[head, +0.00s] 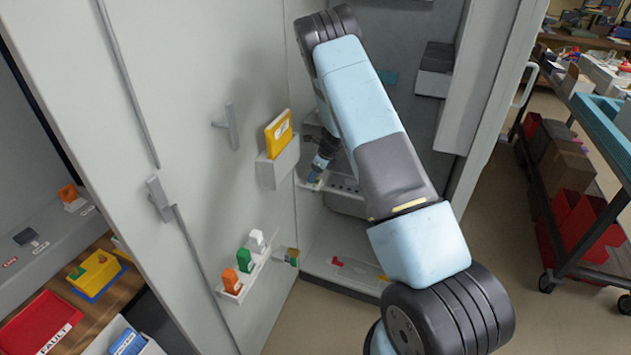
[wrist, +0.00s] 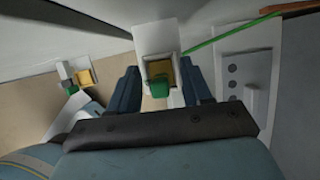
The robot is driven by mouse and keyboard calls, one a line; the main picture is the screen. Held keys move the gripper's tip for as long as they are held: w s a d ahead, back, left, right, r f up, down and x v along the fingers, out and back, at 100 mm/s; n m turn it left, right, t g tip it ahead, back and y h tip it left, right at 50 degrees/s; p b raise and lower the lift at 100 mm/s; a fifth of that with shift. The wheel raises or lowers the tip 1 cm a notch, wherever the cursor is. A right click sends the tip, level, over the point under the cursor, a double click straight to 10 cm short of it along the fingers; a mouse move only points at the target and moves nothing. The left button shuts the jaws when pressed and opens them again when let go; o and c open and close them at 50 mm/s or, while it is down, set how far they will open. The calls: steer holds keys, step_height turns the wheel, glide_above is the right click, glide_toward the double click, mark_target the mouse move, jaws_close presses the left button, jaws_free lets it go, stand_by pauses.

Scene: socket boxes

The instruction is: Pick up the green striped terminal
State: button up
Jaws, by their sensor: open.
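My gripper (head: 316,175) reaches into the open cabinet, over the left end of a light ledge with a row of dark holes (head: 345,186). In the wrist view my gripper (wrist: 161,92) is open, its two blue fingers apart. A green piece (wrist: 160,86) shows between them, in front of a white box (wrist: 155,40) with a yellowish inside. I cannot make out stripes on it or tell whether a finger touches it. In the head view a green terminal (head: 245,260) stands in the door rack (head: 232,290), between an orange one (head: 231,281) and a white one (head: 257,241).
A yellow binder (head: 279,135) sits in a white door holder (head: 283,165). A small box with yellow and green (head: 291,256) is beside the door rack. The cabinet door (head: 190,60) stands close at left. A red bin (head: 40,322) and yellow box (head: 96,272) lie at lower left.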

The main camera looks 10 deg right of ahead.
steer(key=shift+c, duration=0.4)
jaws_close()
steer(key=r, duration=0.4)
steer(key=shift+s, duration=0.25)
steer(key=s+d+r, duration=0.3)
steer(key=s+r, duration=0.6)
steer(key=s, duration=0.4)
steer(key=shift+d, duration=0.3)
